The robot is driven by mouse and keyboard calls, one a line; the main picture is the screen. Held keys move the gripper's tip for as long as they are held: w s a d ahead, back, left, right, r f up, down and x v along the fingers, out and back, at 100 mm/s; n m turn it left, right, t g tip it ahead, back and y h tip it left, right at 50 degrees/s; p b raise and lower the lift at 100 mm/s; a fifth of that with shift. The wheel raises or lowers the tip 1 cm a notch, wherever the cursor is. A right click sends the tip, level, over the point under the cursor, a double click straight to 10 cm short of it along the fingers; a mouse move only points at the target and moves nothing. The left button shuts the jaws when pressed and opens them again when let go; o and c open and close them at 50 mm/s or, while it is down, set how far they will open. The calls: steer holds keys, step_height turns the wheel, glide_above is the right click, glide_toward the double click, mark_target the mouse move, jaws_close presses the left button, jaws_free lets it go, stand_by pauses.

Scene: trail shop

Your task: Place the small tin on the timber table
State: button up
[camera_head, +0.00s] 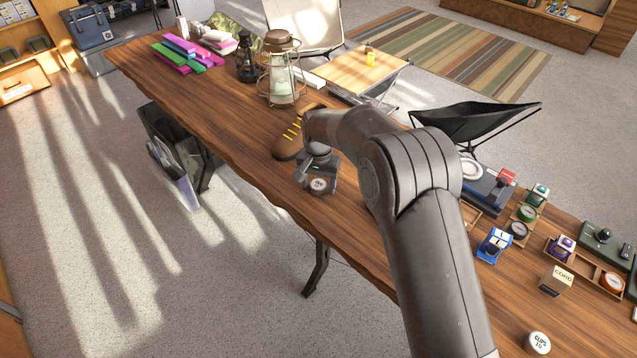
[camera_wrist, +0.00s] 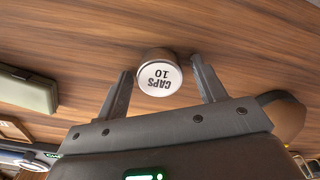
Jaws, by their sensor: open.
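The small tin, with a white lid marked "CAPS 10" (camera_wrist: 159,78), is upright on the long timber table (camera_head: 240,133) as far as the wrist view shows. In the wrist view my gripper (camera_wrist: 162,70) is open, with one finger on each side of the tin. A gap shows between the tin and each finger. The tin's lower side is partly hidden behind its lid.
A brown shoe with yellow laces (camera_head: 290,142) stands close behind my gripper. Lanterns (camera_head: 282,80) stand farther back. A second white-lidded tin (camera_head: 538,342), a cord box (camera_head: 555,281) and several small goods lie at the right end.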

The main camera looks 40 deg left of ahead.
mark_target(319, 184)
step_height(319, 184, up, 12)
steer(key=shift+r, duration=0.2)
stand_by(0.4)
steer(key=w+d+r+m+t, duration=0.1)
steer(key=w+d+r, duration=0.4)
steer(key=d, duration=0.4)
steer(key=w+d+r, duration=0.3)
steer(key=d+r, duration=0.4)
steer(key=d, duration=0.1)
steer(key=d+r+m+t+y, duration=0.1)
steer(key=d+r, duration=0.2)
steer(key=d, duration=0.6)
steer(key=d+r, duration=0.4)
steer(key=d, duration=0.4)
steer(key=s+d+r+m+t, duration=0.1)
steer(key=s+d, duration=0.4)
steer(key=d, duration=0.4)
steer(key=s+d+r+m+t, duration=0.1)
steer(key=s+d, duration=0.3)
steer(key=d, duration=0.5)
steer(key=s+d+f+m+t+h, duration=0.1)
steer(key=s+d+f, duration=0.3)
steer(key=s+d, duration=0.5)
steer(key=shift+s+f+t, duration=0.3)
steer(key=shift+s, duration=0.55)
